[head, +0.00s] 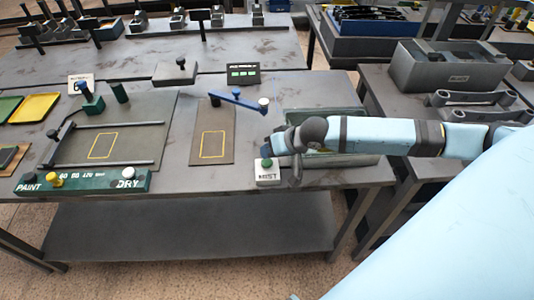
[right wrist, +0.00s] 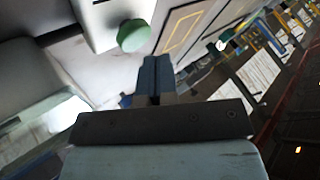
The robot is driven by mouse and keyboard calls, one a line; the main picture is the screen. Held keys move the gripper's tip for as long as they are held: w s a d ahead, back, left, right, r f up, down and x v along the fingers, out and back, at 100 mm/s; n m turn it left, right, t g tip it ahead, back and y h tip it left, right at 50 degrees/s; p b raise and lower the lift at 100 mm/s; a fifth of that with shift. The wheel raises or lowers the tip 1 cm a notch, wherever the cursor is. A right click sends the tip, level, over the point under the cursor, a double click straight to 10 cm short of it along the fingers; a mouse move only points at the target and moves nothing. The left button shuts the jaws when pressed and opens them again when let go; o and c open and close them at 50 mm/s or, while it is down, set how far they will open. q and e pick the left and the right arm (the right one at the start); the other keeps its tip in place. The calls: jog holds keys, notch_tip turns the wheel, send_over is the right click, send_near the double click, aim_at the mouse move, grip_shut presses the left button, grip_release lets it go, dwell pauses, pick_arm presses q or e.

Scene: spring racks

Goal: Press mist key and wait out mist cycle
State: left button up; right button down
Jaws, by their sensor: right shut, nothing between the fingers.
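The mist key is a green round button (head: 266,163) on a small white box labelled MIST (head: 268,177), near the front edge of the bench. My right gripper (head: 268,149) comes in from the right and is just above the button in the head view. In the right wrist view, my right gripper's fingers (right wrist: 153,72) are shut with nothing between them, and the green button (right wrist: 132,35) shows just past their tips, slightly to the left. I cannot tell whether the tips touch it. My left gripper is not in view.
Behind my right forearm lies a grey-green tray (head: 345,119). To the left are a brown board with a yellow outline (head: 226,145), a blue lever (head: 235,99), and a PAINT/DRY panel (head: 85,182). A small display (head: 243,73) shows green lights at the back.

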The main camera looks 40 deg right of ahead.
jog(key=shift+f, duration=0.1)
dwell(0.8)
jog(key=shift+f+p, duration=0.3)
jog(key=shift+p, duration=0.05)
